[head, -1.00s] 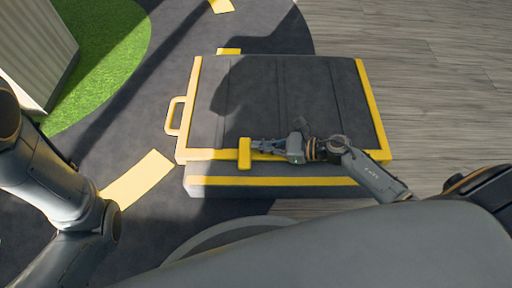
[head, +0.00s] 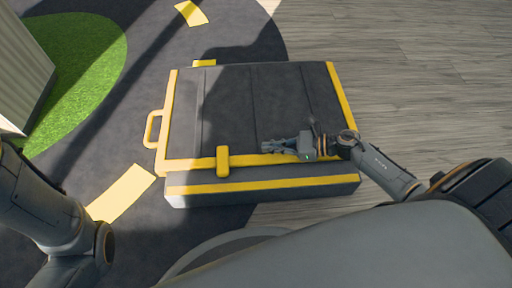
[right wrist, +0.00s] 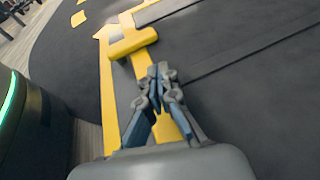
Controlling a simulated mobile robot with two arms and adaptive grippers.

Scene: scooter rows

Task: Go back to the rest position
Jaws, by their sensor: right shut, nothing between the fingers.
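A large dark grey case (head: 285,100) with yellow edging lies shut on the floor in front of me. A yellow latch (head: 223,161) sits on its near edge, and a yellow handle (head: 152,129) is on its left side. My right gripper (head: 268,146) is over the near part of the lid, to the right of the latch and apart from it. In the right wrist view its fingers (right wrist: 158,78) are closed together and empty, with the latch (right wrist: 132,43) beyond them. My left gripper is not in view; only part of my left arm shows.
The case rests on dark ground with yellow marks (head: 122,192). Green turf (head: 82,75) and a pale ribbed block (head: 22,75) are at the left. Wood-look floor (head: 420,80) at the right is clear.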

